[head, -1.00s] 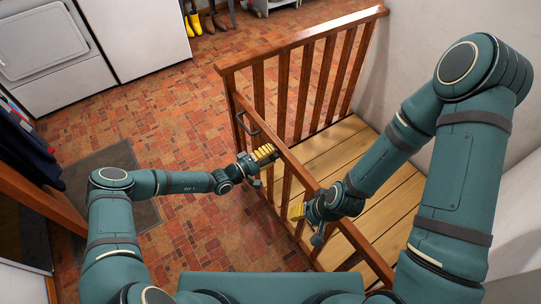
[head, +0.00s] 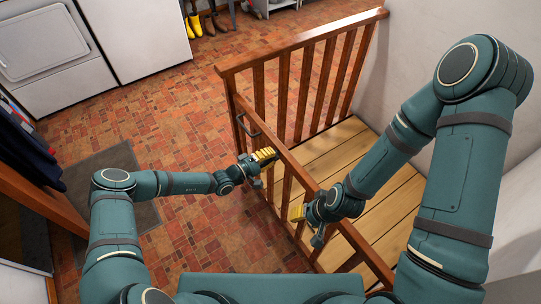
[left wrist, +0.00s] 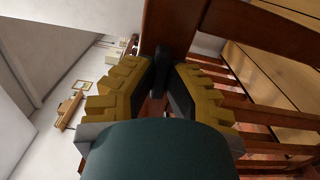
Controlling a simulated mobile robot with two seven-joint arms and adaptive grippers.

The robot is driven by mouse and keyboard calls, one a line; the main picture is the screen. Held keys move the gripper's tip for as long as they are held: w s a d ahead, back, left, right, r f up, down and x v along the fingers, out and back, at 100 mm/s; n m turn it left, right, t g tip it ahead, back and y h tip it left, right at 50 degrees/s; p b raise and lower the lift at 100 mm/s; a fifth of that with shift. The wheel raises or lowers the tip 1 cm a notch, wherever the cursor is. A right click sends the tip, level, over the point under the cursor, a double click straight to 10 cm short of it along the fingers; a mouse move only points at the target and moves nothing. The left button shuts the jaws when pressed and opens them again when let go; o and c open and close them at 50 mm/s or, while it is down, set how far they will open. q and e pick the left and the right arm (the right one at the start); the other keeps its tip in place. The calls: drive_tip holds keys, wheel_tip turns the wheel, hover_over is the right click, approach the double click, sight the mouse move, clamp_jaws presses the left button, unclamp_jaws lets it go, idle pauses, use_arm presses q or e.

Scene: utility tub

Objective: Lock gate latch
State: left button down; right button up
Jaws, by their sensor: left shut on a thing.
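The wooden gate (head: 282,180) is made of red-brown rails and slats. My left gripper (head: 268,154) is at its top rail, a little nearer than the black handle (head: 247,125). In the left wrist view, the left gripper's yellow fingers (left wrist: 165,85) are shut on a black latch knob (left wrist: 162,62) beside a wooden post. In the head view the latch is hidden behind the left gripper. My right gripper (head: 297,212) is at the gate's nearer part, with yellow fingertips by the slats. Its jaw opening is not clear.
A wooden railing (head: 300,52) joins the gate at the far end. Pale plank flooring (head: 345,165) lies beyond the gate, next to a white wall. Brick-pattern floor (head: 190,110) is clear to the left. White appliances (head: 135,35) and yellow boots (head: 194,22) stand at the back.

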use_arm(q)
drive_tip(key=n+p, duration=0.1)
drive_tip(key=n, duration=0.2)
drive_tip(key=shift+r+n+p, duration=0.1)
drive_tip(key=shift+n+p, duration=0.25)
drive_tip(key=shift+n, duration=0.05)
drive_tip(key=n, duration=0.5)
drive_tip(key=shift+n+p, duration=0.3)
drive_tip(key=shift+p, duration=0.05)
drive_tip(key=n, duration=0.3)
drive_tip(key=shift+d+n, duration=0.1)
drive_tip(key=shift+n, duration=2.2)
drive_tip(key=c, duration=1)
unclamp_jaws()
